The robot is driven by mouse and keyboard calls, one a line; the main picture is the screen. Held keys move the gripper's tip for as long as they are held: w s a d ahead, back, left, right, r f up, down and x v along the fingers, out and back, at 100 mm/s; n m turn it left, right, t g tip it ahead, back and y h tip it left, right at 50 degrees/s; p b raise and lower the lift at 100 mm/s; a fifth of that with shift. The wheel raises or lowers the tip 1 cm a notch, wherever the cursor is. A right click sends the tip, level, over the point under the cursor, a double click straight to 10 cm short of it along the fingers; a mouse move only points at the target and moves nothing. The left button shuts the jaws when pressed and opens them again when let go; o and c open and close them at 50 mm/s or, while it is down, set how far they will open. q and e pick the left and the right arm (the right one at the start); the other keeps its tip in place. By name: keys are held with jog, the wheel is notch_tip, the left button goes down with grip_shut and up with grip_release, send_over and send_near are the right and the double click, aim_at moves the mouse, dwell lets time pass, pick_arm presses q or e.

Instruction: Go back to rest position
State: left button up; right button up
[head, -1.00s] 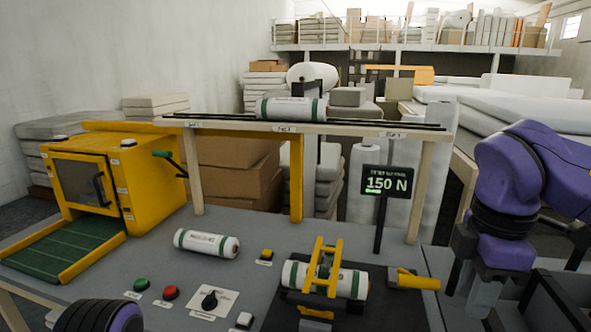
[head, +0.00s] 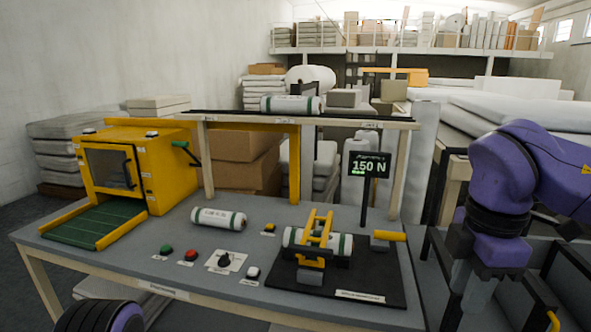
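My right gripper (head: 474,298) hangs pointing down at the right, beside the table's right end and clear of the rolls. I see nothing held in it, but its fingers are too unclear to tell open from shut. My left gripper is out of view; only a purple and black part of my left arm shows at the bottom left. One white roll with green bands (head: 218,218) lies on the table. Another roll (head: 317,240) lies in the yellow-framed fixture (head: 316,229). A third roll (head: 291,104) lies on the raised rack.
The grey table (head: 140,262) has its front edge in view. On it stand a yellow machine (head: 153,170) with a green ramp (head: 97,224), several buttons, a dial (head: 225,260) and a display (head: 370,166) reading 150 N. A grey bin (head: 561,262) is at the right.

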jog(key=w+d+f+n+t+h, duration=0.5)
jog(key=w+n, duration=0.4)
jog(key=n, duration=0.2)
notch_tip(320, 180, down, 23)
jog(key=w+a+n+t+h, duration=0.1)
jog(key=n+t, duration=0.3)
jog(key=n, duration=1.9)
jog(key=s+a+f+n+g+y, duration=0.1)
jog(key=s+f+n+g+y, duration=0.1)
jog(key=s+f+n, duration=0.9)
jog(key=s+d+f+n+g, duration=0.1)
jog(key=s+f+g, duration=0.1)
jog(key=s+f, duration=0.3)
jog(key=s+d+f+n+g, duration=0.1)
jog(key=s+f, duration=0.4)
jog(key=s, duration=0.7)
jog(key=shift+s+d+f+n+g+y, duration=0.25)
jog(key=shift+d+n+g+y, duration=0.05)
jog(key=shift+n+g, duration=0.3)
